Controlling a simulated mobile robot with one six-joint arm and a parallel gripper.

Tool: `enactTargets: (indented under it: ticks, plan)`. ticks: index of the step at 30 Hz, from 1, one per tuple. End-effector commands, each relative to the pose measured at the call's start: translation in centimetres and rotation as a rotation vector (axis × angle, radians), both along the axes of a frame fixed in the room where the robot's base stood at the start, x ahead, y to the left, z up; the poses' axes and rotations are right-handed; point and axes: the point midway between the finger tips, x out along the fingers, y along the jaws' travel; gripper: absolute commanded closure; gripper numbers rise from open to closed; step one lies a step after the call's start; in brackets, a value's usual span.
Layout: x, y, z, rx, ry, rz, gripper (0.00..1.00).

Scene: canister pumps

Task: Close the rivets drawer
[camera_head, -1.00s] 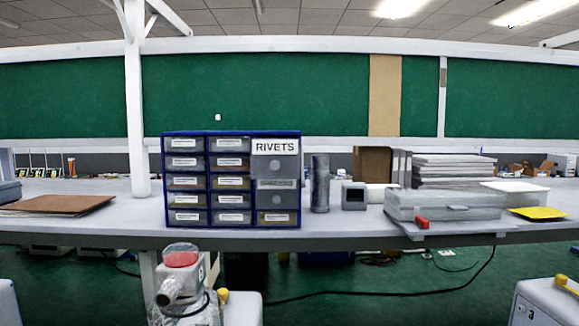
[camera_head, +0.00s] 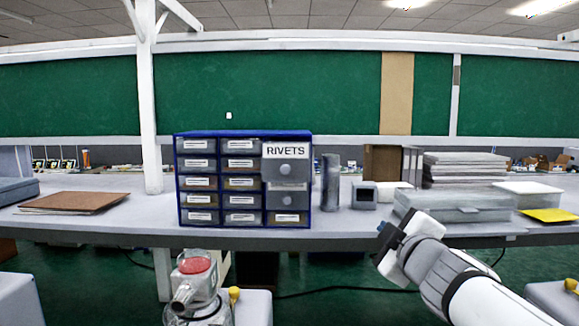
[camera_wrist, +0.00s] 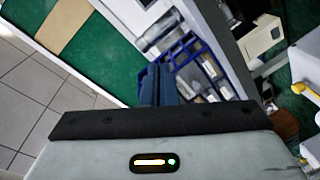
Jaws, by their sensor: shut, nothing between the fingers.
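The rivets drawer (camera_head: 286,170) is the grey, round-knobbed drawer at the top right of the blue-framed drawer cabinet (camera_head: 243,132). Its front carries a white RIVETS label and appears to stand out a little from the cabinet. My gripper (camera_head: 386,232) is at the bench's front edge, right of the cabinet and lower than the drawer, apart from both. In the wrist view the gripper's dark blue fingers (camera_wrist: 160,82) are together with nothing between them. The cabinet (camera_wrist: 196,62) shows tilted beyond them, and I cannot pick out the rivets drawer there.
Right of the cabinet stand a grey cylinder (camera_head: 330,182) and a small grey box (camera_head: 363,195). A grey case (camera_head: 455,207) lies behind my arm. A canister pump (camera_head: 195,285) stands below the bench front.

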Motion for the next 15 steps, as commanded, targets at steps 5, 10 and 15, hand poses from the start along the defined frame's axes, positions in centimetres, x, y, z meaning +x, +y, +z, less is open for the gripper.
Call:
enactTargets:
  ticks: [5,10,15]
  plan:
    - [-1.0,5.2,7.7,-0.285,-0.232,0.334,1.00]
    - [-3.3,8.8,9.3,-0.465,-0.308,0.579,1.00]
    - [-4.4,10.1,9.4,-0.532,-0.323,0.685,1.00]
